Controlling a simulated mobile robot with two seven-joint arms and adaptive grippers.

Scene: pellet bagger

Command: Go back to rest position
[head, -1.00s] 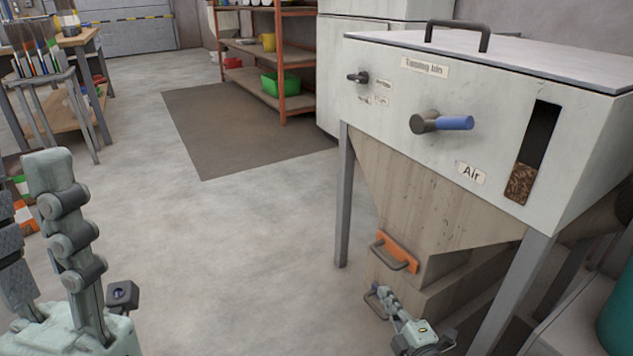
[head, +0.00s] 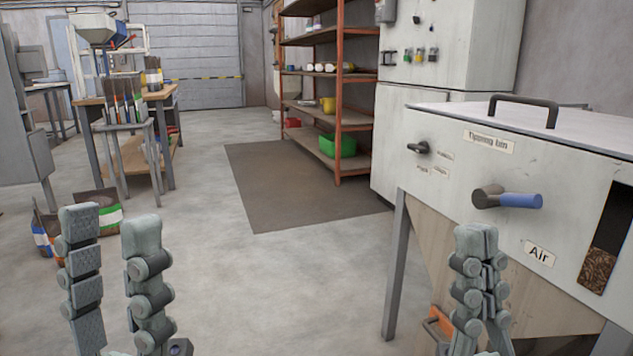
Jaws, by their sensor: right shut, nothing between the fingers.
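My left gripper (head: 113,232) is at the lower left of the head view. Its two fingers point up and stand apart, with nothing between them. My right gripper (head: 478,240) is at the lower right, pointing up in front of the tipping bin (head: 466,165). Its fingers are together and hold nothing.
The bin has a blue-tipped lever (head: 518,201), a pellet window (head: 607,240) and an orange hatch handle (head: 438,322), partly hidden by my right gripper. A shelf (head: 340,110), dark mat (head: 290,187), work table (head: 158,97) and bags (head: 97,213) stand behind. Open floor lies between.

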